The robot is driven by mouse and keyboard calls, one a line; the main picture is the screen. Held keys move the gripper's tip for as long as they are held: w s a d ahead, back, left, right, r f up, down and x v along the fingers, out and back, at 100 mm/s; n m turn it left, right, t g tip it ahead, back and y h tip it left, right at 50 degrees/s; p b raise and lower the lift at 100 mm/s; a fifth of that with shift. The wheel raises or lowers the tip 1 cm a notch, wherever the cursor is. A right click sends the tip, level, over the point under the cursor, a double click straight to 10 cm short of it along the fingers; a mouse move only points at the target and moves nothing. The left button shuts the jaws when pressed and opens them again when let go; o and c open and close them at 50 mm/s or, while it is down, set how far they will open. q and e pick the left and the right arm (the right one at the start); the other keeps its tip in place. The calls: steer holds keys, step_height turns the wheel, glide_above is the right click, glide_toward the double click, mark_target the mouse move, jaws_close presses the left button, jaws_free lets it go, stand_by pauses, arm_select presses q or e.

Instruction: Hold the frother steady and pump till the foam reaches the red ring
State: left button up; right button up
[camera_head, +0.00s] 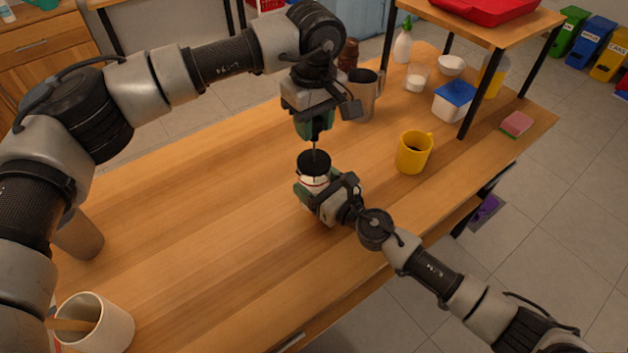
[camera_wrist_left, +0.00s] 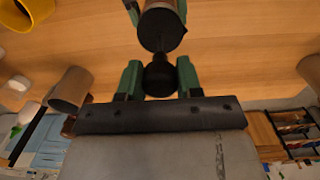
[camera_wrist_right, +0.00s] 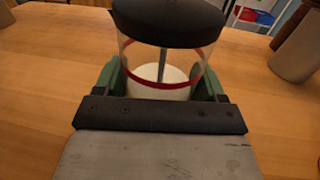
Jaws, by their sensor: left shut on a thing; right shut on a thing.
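The frother is a clear jar with a black lid (camera_head: 314,161), a red ring (camera_wrist_right: 160,86) and white content (camera_wrist_right: 158,92). It stands upright on the table. In the right wrist view the white surface looks a little below the red ring. My right gripper (camera_head: 318,190) is shut around the jar's lower part. My left gripper (camera_head: 314,128) is above the lid, shut on the black plunger knob (camera_wrist_left: 160,76). A thin rod (camera_head: 315,146) shows between knob and lid, so the plunger is raised. The rod also shows inside the jar (camera_wrist_right: 162,64).
A yellow mug (camera_head: 413,153) stands to the right of the frother. A grey-brown pitcher (camera_head: 364,98) stands behind it. A white cup (camera_head: 104,325) with a wooden utensil is at the front left.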

mark_target(314, 143)
arm_select(q)
steer(key=shift+f, duration=2.55)
steer(key=shift+r, duration=0.15)
steer(key=shift+r, duration=3.05)
steer(key=shift+f, duration=0.15)
steer(key=shift+f, duration=3.1)
steer(key=o, duration=1)
steer(key=shift+r, duration=0.1)
steer(key=shift+c, duration=0.2)
